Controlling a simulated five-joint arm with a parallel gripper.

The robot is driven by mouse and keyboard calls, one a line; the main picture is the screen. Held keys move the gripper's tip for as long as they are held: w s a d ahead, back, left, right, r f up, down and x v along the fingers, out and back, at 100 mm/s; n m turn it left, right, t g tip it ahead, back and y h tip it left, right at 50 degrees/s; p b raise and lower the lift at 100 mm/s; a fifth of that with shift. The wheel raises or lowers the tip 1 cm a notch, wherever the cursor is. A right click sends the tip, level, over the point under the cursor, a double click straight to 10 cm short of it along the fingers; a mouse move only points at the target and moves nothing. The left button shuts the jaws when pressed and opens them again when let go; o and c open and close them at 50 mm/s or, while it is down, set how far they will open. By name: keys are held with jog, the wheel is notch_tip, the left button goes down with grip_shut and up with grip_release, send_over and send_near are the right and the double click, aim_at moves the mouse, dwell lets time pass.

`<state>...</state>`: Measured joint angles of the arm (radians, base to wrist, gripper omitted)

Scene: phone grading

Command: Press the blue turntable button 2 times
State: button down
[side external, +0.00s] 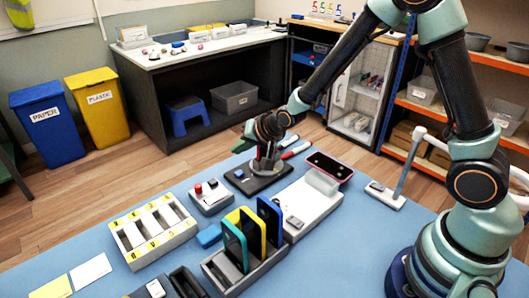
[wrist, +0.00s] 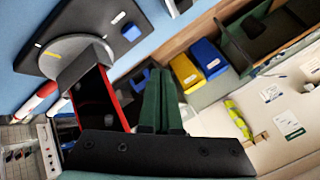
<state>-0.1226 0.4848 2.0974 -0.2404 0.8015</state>
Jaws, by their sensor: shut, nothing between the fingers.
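The blue turntable button (side external: 239,174) sits on the left part of a dark base; it also shows in the wrist view (wrist: 131,31). The grey turntable disc (side external: 265,167) is beside it on the same base and shows in the wrist view (wrist: 76,44). A dark slab with red edges (wrist: 104,100), which looks like a phone, stands on the disc. My gripper (wrist: 160,72) is shut and empty, with its dark green fingers together. In the side view my wrist is above the turntable, partly hiding it. I cannot tell the exact gap to the button.
A grey box with a red button (side external: 198,188) is left of the turntable base. A rack with upright phones (side external: 244,240) and a white sorting tray (side external: 153,230) stand nearer. A pink-edged phone (side external: 329,167) lies to the right. Red and white pens lie behind the base.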

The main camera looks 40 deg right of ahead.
dwell(0.8)
notch_tip(320, 180, up, 4)
jog(key=shift+f, duration=0.1)
jog(key=shift+f, duration=0.1)
dwell(0.4)
send_over(241, 177)
jog(key=shift+f, duration=4.3)
jog(key=shift+f, duration=0.1)
jog(key=shift+f, duration=0.3)
